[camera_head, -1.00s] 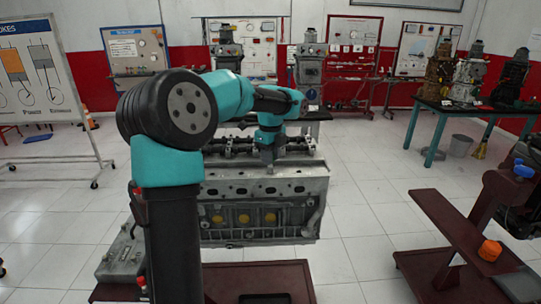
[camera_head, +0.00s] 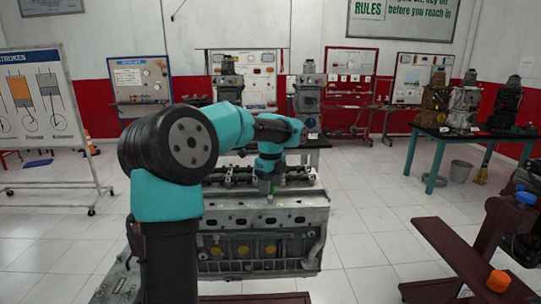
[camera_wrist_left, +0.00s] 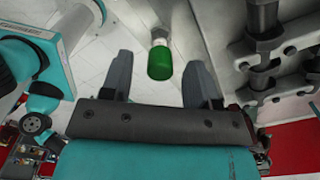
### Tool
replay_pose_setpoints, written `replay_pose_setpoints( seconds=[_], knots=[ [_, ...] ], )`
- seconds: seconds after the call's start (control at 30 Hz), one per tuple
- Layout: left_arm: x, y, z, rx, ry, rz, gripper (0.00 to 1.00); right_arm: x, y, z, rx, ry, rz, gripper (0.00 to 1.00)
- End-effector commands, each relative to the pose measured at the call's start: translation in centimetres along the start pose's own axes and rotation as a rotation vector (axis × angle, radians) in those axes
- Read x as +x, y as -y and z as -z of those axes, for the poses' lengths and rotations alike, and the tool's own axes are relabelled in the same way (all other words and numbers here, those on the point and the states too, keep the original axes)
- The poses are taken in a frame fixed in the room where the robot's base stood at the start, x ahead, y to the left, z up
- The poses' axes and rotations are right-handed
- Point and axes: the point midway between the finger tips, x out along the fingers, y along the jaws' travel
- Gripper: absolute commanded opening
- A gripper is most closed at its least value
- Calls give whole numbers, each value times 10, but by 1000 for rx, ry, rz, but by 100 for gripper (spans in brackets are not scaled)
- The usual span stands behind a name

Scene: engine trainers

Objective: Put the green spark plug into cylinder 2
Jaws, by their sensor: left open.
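The green spark plug (camera_wrist_left: 161,62) shows in the left wrist view, its green end towards the camera and a pale part behind it. It appears between the spread fingers of my left gripper (camera_wrist_left: 158,82), with gaps on both sides. In the head view, my left gripper (camera_head: 267,187) points down over the top of the grey engine block (camera_head: 262,218), and a small bit of green (camera_head: 270,198) shows at its tip. I cannot tell which cylinder is under it or whether the plug is seated. My right gripper is not in view.
A dark valve assembly (camera_head: 225,176) runs along the back of the block. Dark red stands (camera_head: 455,255) with an orange knob (camera_head: 498,281) are at the right. A table (camera_head: 455,138) with engines stands at the back right. Tiled floor is clear between.

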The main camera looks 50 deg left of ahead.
Motion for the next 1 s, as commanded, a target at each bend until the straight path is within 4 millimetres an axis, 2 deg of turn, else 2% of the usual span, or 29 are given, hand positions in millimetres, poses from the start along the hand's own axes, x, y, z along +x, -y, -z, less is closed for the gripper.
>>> replay_pose_setpoints(
  seconds=[0.17,0.7,0.9,1.0],
  knots=[
    [-26,0,0,-1,1,5,55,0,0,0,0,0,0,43],
    [-128,1,0,0,0,5,55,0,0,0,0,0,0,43],
    [-156,0,0,0,0,3,55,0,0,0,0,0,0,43],
    [-162,0,0,0,0,2,55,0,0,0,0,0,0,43]
  ],
)
